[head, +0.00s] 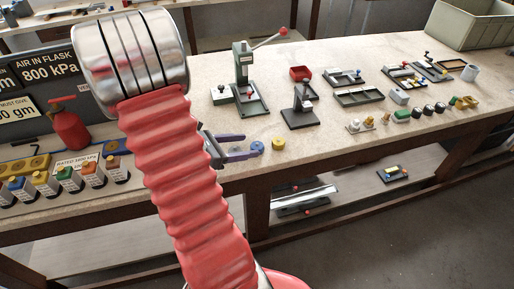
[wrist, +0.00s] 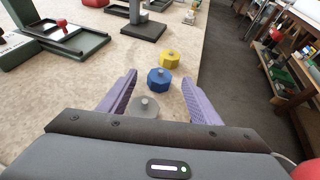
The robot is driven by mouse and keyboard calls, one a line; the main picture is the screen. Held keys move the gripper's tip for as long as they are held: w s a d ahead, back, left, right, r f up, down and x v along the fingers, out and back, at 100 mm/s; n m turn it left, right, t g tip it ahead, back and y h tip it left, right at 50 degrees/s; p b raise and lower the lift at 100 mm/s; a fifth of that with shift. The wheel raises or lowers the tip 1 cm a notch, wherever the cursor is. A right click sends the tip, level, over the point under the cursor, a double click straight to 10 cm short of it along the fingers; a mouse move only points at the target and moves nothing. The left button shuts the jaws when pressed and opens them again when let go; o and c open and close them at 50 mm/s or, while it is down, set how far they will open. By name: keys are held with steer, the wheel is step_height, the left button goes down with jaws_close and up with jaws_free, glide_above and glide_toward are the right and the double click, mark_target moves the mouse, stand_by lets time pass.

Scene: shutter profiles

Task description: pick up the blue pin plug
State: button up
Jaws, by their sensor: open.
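The blue pin plug (wrist: 159,81) is a short faceted disc with a grey pin on top, standing on the bench top. In the head view the blue plug (head: 257,146) sits at the tips of my gripper's purple fingers. My gripper (wrist: 160,86) is open, and in the wrist view the blue plug shows between its fingertips. A grey plug (wrist: 145,106) shows nearer the palm, also between the fingers in the picture. I cannot tell how high the fingers are above the bench. My red arm hides part of the bench in the head view.
A yellow plug (wrist: 169,58) stands just beyond the blue one; it also shows in the head view (head: 278,144). The bench's front edge runs close on the right in the wrist view. A dark-based stand (wrist: 144,27) and a green press (head: 246,88) stand farther back.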

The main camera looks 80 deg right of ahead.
mark_target(256, 145)
steer(key=shift+x, duration=1.85)
steer(key=shift+f, duration=0.1)
steer(key=shift+c, duration=0.2)
steer(key=c, duration=1.1)
